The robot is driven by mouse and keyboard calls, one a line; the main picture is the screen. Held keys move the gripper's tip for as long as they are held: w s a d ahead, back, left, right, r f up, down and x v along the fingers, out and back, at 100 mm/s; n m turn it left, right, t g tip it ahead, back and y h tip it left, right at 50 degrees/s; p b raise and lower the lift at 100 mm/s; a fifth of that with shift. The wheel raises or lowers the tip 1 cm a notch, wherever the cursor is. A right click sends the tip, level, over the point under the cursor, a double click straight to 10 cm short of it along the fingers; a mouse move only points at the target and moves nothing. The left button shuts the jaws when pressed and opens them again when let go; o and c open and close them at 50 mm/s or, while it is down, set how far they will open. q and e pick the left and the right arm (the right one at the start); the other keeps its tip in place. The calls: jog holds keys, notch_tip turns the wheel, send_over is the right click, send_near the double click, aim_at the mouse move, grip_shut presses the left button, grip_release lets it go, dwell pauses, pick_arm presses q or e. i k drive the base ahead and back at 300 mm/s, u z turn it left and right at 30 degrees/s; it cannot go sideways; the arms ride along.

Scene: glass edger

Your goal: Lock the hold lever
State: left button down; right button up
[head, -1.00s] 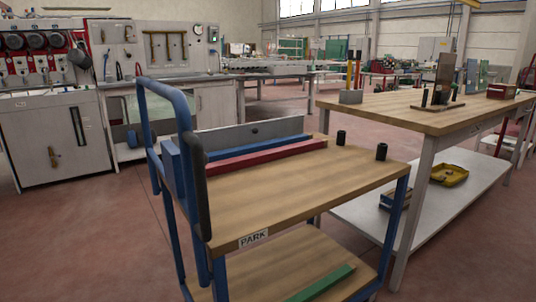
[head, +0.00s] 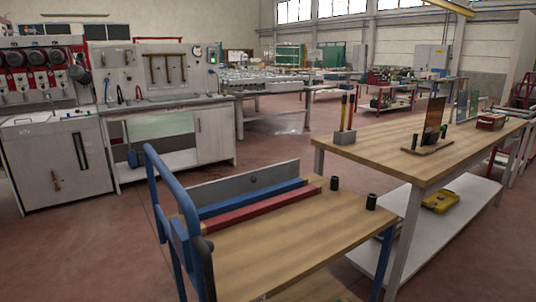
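No part that I can surely tell as the hold lever shows in the head view. At the left stands a white machine cabinet (head: 35,160) with a black upright handle (head: 81,151) and a small brass-coloured fitting (head: 57,182) on its front. Above it is a red panel with several round dark motor-like units (head: 37,57). These parts are too small to tell whether any is a lever or how it is set. Neither of my grippers is in view.
A blue-framed trolley (head: 290,248) stands close in front, bearing a blue bar (head: 250,198), a red bar (head: 262,208) and two black posts (head: 334,183). A wooden workbench (head: 390,140) is at the right. Red floor (head: 110,250) lies open at the left.

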aim_at(441, 128)
jog(key=z, duration=0.45)
jog(key=k, duration=0.9)
jog(key=z, duration=1.85)
jog(key=i, duration=2.7)
jog(key=u, duration=0.45)
jog(key=i, duration=2.3)
jog(key=u, duration=2.15)
jog(key=i, duration=1.35)
jog(key=u, duration=0.8)
